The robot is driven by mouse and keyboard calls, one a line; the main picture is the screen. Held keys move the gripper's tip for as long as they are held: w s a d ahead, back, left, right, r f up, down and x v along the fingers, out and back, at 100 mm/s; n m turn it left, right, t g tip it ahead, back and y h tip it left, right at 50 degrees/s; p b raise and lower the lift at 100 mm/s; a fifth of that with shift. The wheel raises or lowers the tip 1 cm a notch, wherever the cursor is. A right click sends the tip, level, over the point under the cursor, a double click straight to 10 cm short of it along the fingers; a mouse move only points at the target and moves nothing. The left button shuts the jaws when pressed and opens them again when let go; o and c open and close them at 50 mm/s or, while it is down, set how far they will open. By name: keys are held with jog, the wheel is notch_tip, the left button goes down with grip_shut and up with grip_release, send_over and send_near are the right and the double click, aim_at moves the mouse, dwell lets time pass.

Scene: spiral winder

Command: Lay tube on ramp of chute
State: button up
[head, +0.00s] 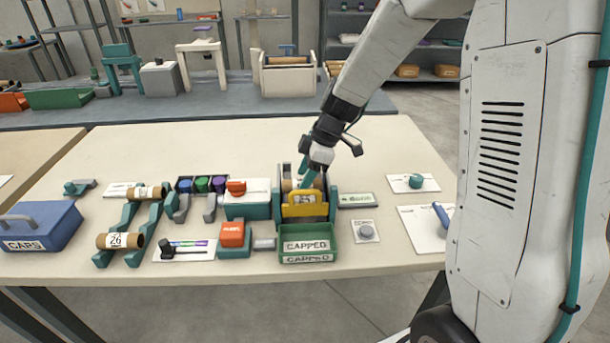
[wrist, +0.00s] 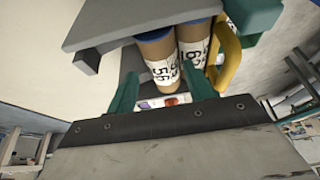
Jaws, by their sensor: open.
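My gripper (head: 308,180) is open over the chute (head: 333,203), a grey-and-teal walled holder with a yellow gate (head: 304,204) at its front. In the wrist view two brown cardboard tubes with white number labels, a left tube (wrist: 157,50) and a right tube (wrist: 194,36), lie side by side between the chute's walls. My gripper's teal fingers (wrist: 160,72) are spread around the near end of the left tube; the right finger overlaps the right tube in the picture. Contact cannot be told. The ramp surface under the tubes is mostly hidden.
A green CAPPED tray (head: 307,257) stands before the chute. Left of it are an orange-and-teal device (head: 232,236), a teal rack (head: 131,256) bearing a tube labelled 26 (head: 121,240) and another tube (head: 146,193), and a blue CAPS box (head: 40,226). The table's back strip is clear.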

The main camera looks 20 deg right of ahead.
jog(key=v, duration=1.1)
jog(key=s+r+m+h, duration=0.2)
jog(key=s+m, duration=0.5)
jog(key=s, duration=0.7)
jog(key=s+r+m+h, duration=0.2)
jog(key=s+m, duration=0.5)
jog(key=s, duration=0.8)
jog(key=shift+a+r, duration=0.45)
jog(key=shift+r, duration=0.25)
